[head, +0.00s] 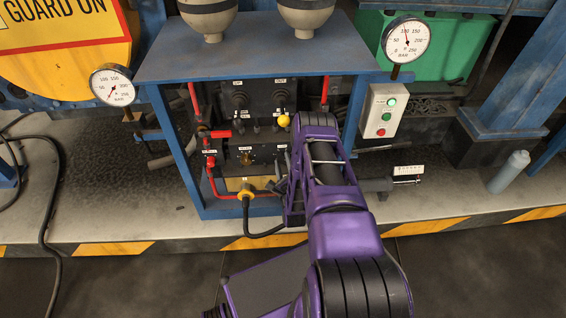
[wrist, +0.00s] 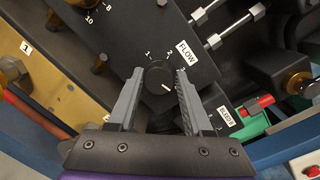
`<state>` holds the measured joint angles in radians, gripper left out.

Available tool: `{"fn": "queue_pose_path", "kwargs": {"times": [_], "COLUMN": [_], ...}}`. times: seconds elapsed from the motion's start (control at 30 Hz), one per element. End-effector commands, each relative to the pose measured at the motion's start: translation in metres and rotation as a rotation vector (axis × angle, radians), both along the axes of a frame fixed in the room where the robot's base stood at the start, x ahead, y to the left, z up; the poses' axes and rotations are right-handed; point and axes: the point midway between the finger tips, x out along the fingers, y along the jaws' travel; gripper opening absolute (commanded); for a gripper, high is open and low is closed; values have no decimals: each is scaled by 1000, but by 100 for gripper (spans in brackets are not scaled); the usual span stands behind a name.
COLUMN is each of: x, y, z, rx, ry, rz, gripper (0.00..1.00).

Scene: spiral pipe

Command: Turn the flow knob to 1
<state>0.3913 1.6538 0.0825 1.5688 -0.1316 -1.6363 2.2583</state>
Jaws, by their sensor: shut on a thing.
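The flow knob (wrist: 157,76) is a round black knob on a dark panel in the wrist view. The white FLOW label (wrist: 187,50) is beside it, and the numbers 1 (wrist: 148,53) and 2 (wrist: 169,53) are printed along its far side. A small white mark shows on the knob's lower right; it is not on the side of the 1. My gripper (wrist: 159,74) has one grey finger on each side of the knob and is shut on it. In the head view my purple arm hides the knob, and the gripper (head: 279,187) is only partly seen beside the lower panel.
Red pipes (head: 209,170) and a yellow-collared cable (head: 245,192) are left of my arm. A button box (head: 381,110) and gauge (head: 405,39) stand to the right. In the wrist view, metal rods (wrist: 229,27) and a BLEED label (wrist: 227,117) are near the right finger.

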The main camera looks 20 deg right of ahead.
Motion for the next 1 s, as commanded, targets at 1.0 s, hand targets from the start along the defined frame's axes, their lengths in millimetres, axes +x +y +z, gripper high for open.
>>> {"fn": "queue_pose_path", "kwargs": {"times": [1.0], "x": [3], "y": [2], "z": [0], "rx": [-827], "ry": [297], "rz": [-1], "gripper": [0]}}
